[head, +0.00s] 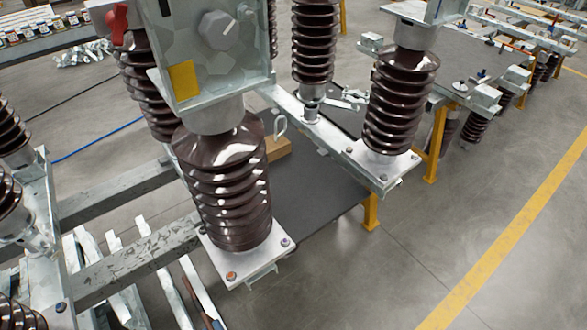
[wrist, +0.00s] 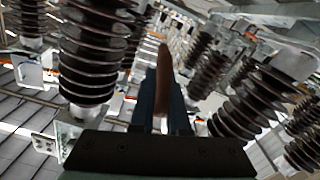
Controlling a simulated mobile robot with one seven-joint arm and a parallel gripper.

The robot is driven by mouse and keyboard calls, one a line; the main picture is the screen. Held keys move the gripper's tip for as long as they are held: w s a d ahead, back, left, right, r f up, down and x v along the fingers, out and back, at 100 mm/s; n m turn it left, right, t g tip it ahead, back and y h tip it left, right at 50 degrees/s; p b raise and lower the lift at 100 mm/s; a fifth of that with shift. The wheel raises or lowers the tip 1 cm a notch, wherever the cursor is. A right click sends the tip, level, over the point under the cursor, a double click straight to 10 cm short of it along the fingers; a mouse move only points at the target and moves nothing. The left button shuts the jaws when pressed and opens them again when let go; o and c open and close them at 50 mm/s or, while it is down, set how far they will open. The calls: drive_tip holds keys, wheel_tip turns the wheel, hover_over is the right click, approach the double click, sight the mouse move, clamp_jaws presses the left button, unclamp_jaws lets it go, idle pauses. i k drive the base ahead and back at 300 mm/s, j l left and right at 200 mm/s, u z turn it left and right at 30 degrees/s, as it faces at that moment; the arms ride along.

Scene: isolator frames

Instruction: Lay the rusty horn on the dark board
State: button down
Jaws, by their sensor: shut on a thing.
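In the wrist view my gripper (wrist: 162,88) has its two dark fingers closed on a slim rust-brown piece, the rusty horn (wrist: 163,60). The horn stands out beyond the fingertips, and its lower part is partly hidden between the fingers. The dark board (head: 320,195) shows in the head view as a flat dark grey surface behind the front insulator, partly covered by the steelwork.
A brown ribbed insulator (head: 232,190) under a grey metal box (head: 210,50) stands in front of the board. Another insulator (head: 400,100) stands on a steel beam to the right. A tan block (head: 278,148) lies on the board's far left. Bare floor lies right.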

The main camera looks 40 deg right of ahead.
sight(310, 203)
drive_tip(key=l, duration=1)
drive_tip(key=k+l, duration=0.1)
drive_tip(key=l, duration=0.9)
drive_tip(key=i+l, duration=0.15)
drive_tip(key=l, duration=0.15)
drive_tip(key=i+l, duration=0.1)
drive_tip(key=l, duration=0.2)
drive_tip(key=i+l+u, duration=0.1)
drive_tip(key=l, duration=0.2)
drive_tip(key=i+l, duration=0.15)
drive_tip(key=l, duration=0.15)
